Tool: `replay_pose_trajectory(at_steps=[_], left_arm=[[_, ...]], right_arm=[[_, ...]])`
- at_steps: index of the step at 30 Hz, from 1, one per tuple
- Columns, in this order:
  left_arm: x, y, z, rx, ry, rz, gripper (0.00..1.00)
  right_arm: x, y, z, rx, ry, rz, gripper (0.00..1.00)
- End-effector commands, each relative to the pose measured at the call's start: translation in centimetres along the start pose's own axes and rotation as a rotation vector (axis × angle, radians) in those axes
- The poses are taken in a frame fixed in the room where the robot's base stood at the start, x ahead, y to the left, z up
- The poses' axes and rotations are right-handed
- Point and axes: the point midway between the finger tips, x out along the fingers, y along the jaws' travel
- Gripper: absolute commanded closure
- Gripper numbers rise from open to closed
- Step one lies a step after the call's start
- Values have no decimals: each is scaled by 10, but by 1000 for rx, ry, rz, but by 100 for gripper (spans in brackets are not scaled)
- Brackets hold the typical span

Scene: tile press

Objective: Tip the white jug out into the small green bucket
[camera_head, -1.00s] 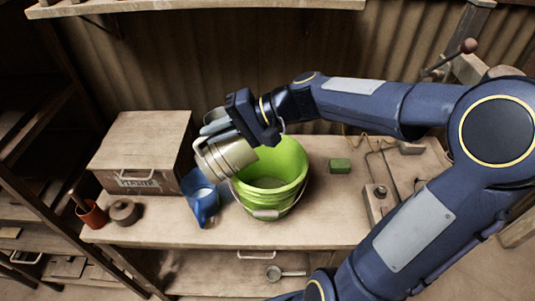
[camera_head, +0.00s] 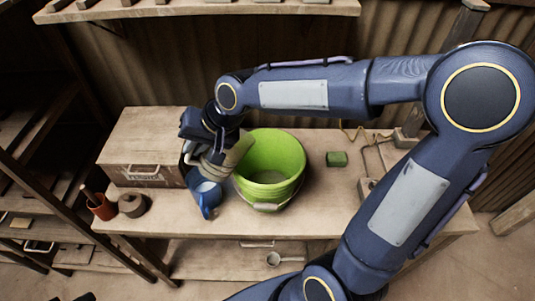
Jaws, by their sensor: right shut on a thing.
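The small green bucket (camera_head: 270,150) stands upright on the workbench, open at the top. It has a pale inside bottom and a wire handle at the front. My right gripper (camera_head: 208,148) is shut on the white jug (camera_head: 217,168), just left of the bucket. The jug is tilted, with its wide end towards the bucket's left rim. The gripper hides part of it, and I cannot tell whether it touches the rim or whether anything runs out. My left gripper is not in view.
A blue jug (camera_head: 206,194) stands close under the white jug. A wooden box (camera_head: 146,150) is behind left, with a red pot (camera_head: 101,207) and a brown round tin (camera_head: 132,204) in front. The front right bench top is bare.

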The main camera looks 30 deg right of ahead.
Motion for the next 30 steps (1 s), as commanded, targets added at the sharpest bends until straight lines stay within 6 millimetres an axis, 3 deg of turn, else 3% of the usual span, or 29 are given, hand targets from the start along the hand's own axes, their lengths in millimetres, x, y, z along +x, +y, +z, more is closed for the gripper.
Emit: replay_pose_trajectory(at_steps=[13,21,30], left_arm=[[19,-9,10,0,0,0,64],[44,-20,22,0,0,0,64],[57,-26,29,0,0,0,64]], right_arm=[[39,-16,20,-111,51,236,100],[75,-10,33,-183,90,421,100],[97,-3,41,-225,114,527,100]])
